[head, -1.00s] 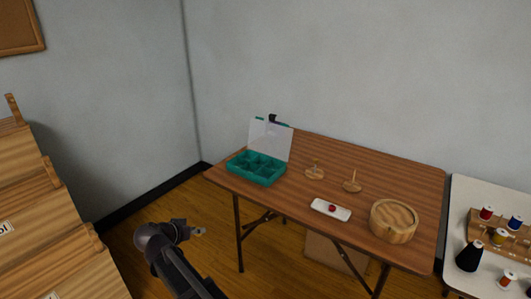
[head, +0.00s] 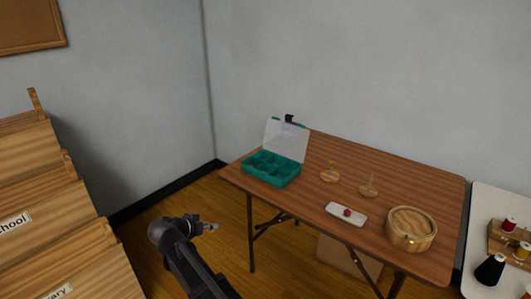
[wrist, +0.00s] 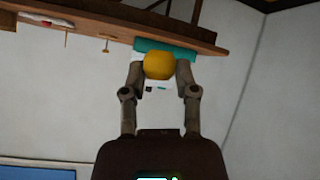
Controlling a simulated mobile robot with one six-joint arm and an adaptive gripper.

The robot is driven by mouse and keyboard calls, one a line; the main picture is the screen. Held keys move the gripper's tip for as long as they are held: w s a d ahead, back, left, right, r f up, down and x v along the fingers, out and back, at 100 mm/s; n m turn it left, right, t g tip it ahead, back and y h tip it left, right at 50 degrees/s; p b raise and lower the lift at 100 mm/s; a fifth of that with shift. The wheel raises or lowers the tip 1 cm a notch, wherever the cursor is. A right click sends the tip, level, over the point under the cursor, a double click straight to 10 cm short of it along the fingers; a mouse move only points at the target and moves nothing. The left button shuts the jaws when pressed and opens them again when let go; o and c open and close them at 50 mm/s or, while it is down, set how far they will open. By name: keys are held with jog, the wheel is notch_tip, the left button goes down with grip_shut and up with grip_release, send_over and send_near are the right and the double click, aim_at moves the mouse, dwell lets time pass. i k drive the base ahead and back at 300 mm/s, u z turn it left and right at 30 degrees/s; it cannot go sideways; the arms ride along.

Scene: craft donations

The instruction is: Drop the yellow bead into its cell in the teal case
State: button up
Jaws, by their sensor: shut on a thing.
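The teal case (head: 271,178) stands at the left end of the brown table, its clear lid (head: 286,140) raised and its tray divided into several cells. In the wrist view the teal case (wrist: 165,47) shows beyond my gripper at the table edge. My gripper (wrist: 159,68) is shut on the yellow bead (wrist: 159,66), which sits between the two fingertips. In the head view my gripper (head: 211,227) is low, in front of and to the left of the table, apart from the case. The bead is too small to make out there.
Stacked wooden bins (head: 60,210) stand at left. A white table (head: 480,220) with thread spools is at right.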

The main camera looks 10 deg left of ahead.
aim_at(264, 171)
jog(key=i, duration=0.95)
jog(key=z, duration=0.05)
